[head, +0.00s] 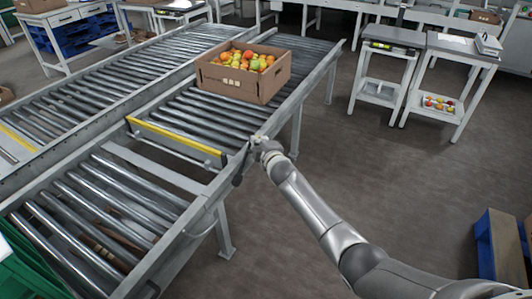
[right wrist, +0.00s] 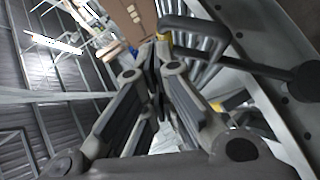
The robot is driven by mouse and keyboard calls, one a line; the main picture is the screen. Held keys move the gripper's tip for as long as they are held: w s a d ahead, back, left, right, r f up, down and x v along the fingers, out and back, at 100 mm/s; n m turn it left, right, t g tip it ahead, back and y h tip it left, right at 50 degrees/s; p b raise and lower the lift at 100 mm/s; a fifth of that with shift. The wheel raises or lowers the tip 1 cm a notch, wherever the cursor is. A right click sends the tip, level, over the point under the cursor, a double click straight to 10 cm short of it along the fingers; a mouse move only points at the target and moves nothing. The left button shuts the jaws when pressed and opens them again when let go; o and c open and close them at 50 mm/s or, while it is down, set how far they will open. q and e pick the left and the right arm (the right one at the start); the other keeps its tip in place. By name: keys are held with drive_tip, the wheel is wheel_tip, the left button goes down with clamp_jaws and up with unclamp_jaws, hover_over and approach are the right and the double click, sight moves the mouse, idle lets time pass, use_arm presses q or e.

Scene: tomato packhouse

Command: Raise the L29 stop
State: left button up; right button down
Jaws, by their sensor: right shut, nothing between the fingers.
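A yellow-topped stop bar (head: 176,141) spans the near roller lane, on the near side of a cardboard box; no L29 label is legible. My right gripper (head: 257,141) is at the lane's right side rail, close to the bar's right end. In the right wrist view its fingers (right wrist: 154,66) are together and empty. A dark bent lever (right wrist: 245,66) with a round pivot passes just beyond and to the right of the fingertips. I cannot tell whether they touch it. My left gripper is out of view.
The cardboard box (head: 225,84) of red, yellow and green tomatoes stands on the rollers beyond the bar. A parallel roller lane (head: 90,93) runs at left. Two small tables (head: 455,44) stand at upper right, a blue pallet (head: 503,257) at lower right. Open floor lies right of the lane.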

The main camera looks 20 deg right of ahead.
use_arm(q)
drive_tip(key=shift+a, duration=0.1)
use_arm(e)
drive_tip(key=v, duration=0.9)
drive_tip(key=shift+s+a, duration=0.3)
drive_tip(key=shift+a, duration=0.1)
